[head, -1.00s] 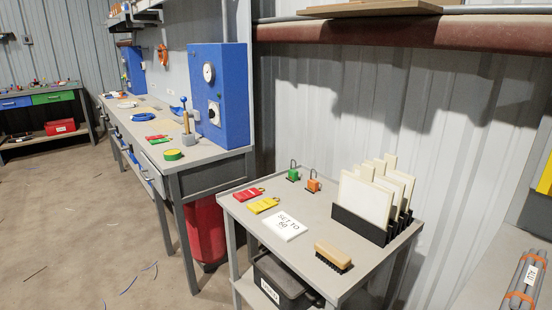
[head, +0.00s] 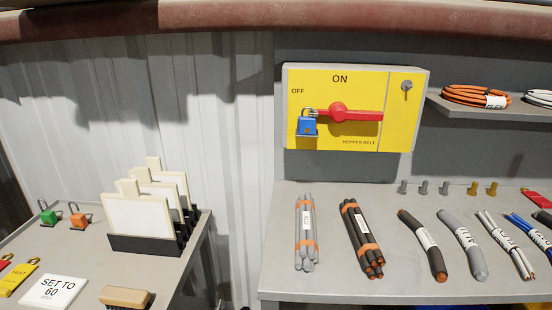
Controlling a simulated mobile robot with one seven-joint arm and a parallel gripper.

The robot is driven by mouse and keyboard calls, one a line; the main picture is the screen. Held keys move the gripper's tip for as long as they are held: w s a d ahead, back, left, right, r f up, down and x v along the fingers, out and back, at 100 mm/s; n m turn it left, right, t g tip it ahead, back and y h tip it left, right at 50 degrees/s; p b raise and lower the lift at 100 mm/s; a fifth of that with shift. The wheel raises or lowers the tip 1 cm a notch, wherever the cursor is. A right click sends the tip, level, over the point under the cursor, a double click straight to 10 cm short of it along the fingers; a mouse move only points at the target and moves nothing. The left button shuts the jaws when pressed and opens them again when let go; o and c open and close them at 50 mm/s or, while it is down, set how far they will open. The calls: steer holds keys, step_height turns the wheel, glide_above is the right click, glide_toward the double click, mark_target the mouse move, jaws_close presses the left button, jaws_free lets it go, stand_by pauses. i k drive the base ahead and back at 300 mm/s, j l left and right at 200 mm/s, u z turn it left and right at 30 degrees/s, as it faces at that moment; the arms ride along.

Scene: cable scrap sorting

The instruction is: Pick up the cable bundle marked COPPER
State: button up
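Two banded cable bundles lie on the grey bench on the right in the head view. The light grey bundle (head: 306,251) has orange bands and a white label that seems to read ALU. The dark bundle (head: 352,222) just right of it also has orange bands and a white label, too small to read. To the right lie a dark thick cable (head: 409,222), a grey thick cable (head: 476,262), a bundle of thin pale cables (head: 519,260) and blue cables (head: 520,222), all labelled. I cannot make out COPPER on any label. My gripper is not in view.
Behind the bundles is a yellow switch panel (head: 350,85) with a red handle and a blue padlock (head: 307,126). Small metal pegs (head: 423,187) stand along the bench (head: 390,288). A shelf holds an orange coil (head: 470,94). A cart on the left carries a rack of white boards (head: 137,219).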

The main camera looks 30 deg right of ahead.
mark_target(370, 254)
steer(key=j+z, duration=0.15)
steer(key=z, duration=0.25)
steer(key=i+j+z, duration=0.15)
steer(key=z, duration=0.25)
steer(key=j+z, duration=0.2)
steer(key=z, duration=0.2)
